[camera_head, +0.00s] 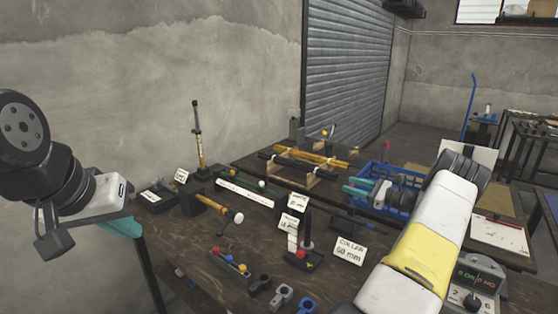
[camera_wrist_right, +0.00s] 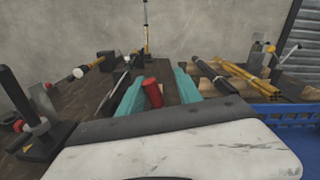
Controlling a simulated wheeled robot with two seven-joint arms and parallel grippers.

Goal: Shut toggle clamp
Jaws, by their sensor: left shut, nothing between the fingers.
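In the right wrist view a red cylindrical handle (camera_wrist_right: 152,92) stands over the dark bench, between my right gripper's two teal fingers (camera_wrist_right: 155,95). It looks like the toggle clamp's handle, but its lower part is hidden behind my gripper. The fingers are spread, with visible gaps on both sides of the handle. In the head view my right gripper (camera_head: 358,190) is over the bench beside the blue crate; I cannot make out the clamp there. My left gripper (camera_head: 122,228) is shut and empty at the bench's left edge, far from the handle.
A blue crate (camera_head: 398,200) stands by my right gripper. Yellow and black bars (camera_head: 310,155) lie on wooden supports behind it. A black post on a base (camera_head: 305,240), a hammer (camera_head: 220,208) and a white-labelled strip (camera_head: 245,190) occupy the bench. Small clamps (camera_head: 283,295) lie at the front.

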